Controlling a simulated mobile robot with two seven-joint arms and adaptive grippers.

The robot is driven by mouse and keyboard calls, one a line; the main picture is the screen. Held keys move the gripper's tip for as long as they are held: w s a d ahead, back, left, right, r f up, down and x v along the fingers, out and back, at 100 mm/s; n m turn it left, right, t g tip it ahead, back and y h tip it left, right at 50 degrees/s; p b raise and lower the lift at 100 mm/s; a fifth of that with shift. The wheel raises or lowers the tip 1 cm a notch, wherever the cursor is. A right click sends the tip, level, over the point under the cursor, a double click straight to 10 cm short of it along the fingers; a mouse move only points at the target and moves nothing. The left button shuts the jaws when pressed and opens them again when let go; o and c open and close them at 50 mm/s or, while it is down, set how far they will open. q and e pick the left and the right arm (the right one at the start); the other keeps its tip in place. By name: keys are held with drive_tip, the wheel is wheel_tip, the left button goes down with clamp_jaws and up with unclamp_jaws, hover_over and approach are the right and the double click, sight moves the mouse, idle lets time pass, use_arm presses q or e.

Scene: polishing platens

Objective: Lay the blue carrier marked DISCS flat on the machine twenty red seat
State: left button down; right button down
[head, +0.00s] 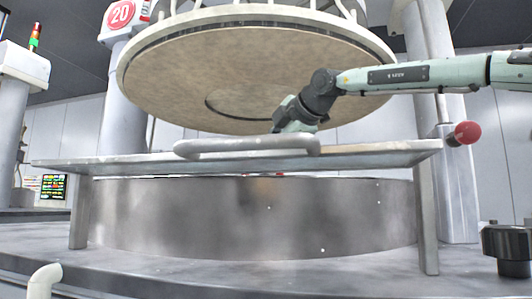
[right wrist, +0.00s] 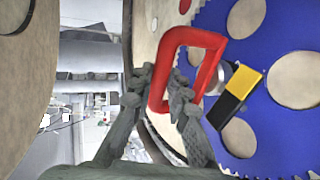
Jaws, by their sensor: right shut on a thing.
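A blue toothed carrier (right wrist: 275,128) with round holes fills the right of the right wrist view, with pale beige showing in its holes. I see no DISCS marking on it. A red loop handle (right wrist: 208,76) stands in front of the carrier; I cannot tell how it is joined. My right gripper (right wrist: 158,92) is shut on the handle's near side. In the head view my right gripper (head: 290,124) is under the raised upper platen (head: 260,70), largely hidden. The red seat is not clearly visible. My left gripper is not in view.
A pale shelf (head: 380,152) with a grey bar (head: 245,146) crosses in front of the steel drum (head: 250,215). A red knob (head: 467,132) is at the right. A yellow and black block (right wrist: 235,88) is by the carrier. A red 20 sign (head: 121,14) is at upper left.

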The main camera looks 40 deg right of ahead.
idle(0.4)
drive_tip(key=c, duration=1.4)
unclamp_jaws()
drive_tip(key=shift+s, duration=0.1)
drive_tip(key=shift+f+b, duration=0.3)
drive_tip(key=shift+f, duration=0.15)
drive_tip(key=shift+s+r, duration=0.3)
drive_tip(key=shift+s, duration=0.05)
drive_tip(key=v, duration=1.1)
drive_tip(key=shift+s+r, duration=0.15)
